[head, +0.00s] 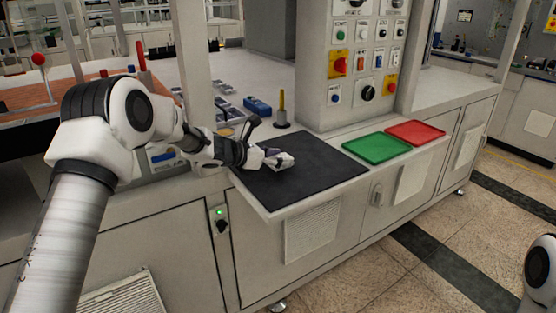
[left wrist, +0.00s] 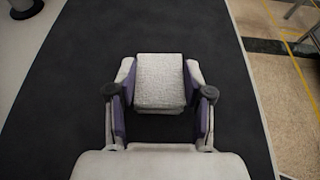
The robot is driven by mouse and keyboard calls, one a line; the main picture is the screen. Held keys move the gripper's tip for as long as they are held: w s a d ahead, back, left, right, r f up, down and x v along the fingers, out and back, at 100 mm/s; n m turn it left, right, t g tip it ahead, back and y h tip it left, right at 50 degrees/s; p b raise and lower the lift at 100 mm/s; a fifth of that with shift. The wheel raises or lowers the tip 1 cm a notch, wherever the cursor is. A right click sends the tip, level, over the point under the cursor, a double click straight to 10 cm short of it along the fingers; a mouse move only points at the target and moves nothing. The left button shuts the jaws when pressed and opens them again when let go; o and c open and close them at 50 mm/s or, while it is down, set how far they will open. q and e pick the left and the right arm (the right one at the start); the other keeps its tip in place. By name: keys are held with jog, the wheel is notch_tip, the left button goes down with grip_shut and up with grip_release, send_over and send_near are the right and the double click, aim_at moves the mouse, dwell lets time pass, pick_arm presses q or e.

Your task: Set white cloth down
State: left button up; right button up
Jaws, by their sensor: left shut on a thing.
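The white cloth (left wrist: 160,80) is a small folded square pad. In the left wrist view it sits between the two fingers of my left gripper (left wrist: 160,98), which is shut on it. In the head view my left gripper (head: 270,158) is over the black mat (head: 315,165), with the cloth (head: 284,160) at its tip. The mat also fills most of the left wrist view (left wrist: 80,90). I cannot tell whether the cloth touches the mat. In the head view, part of my right arm shows at the lower right edge, but its gripper is out of the picture.
A green tray (head: 376,149) and a red tray (head: 414,133) lie on the counter right of the mat. A dark post with a yellow top (head: 282,112) and a blue box (head: 257,105) stand behind it. A control panel (head: 365,60) rises behind the trays.

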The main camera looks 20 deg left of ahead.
pick_arm(q)
jog(key=shift+w+f, duration=0.1)
jog(key=shift+f, duration=0.9)
jog(key=o, duration=0.9)
jog(key=shift+o, duration=0.2)
jog(key=shift+s+a+r, duration=0.2)
jog(key=shift+s+r, duration=0.05)
jog(key=shift+r, duration=0.05)
jog(key=v, duration=1.1)
jog(key=shift+s+a+b, duration=0.1)
jog(key=shift+s+b, duration=0.1)
jog(key=shift+b, duration=0.15)
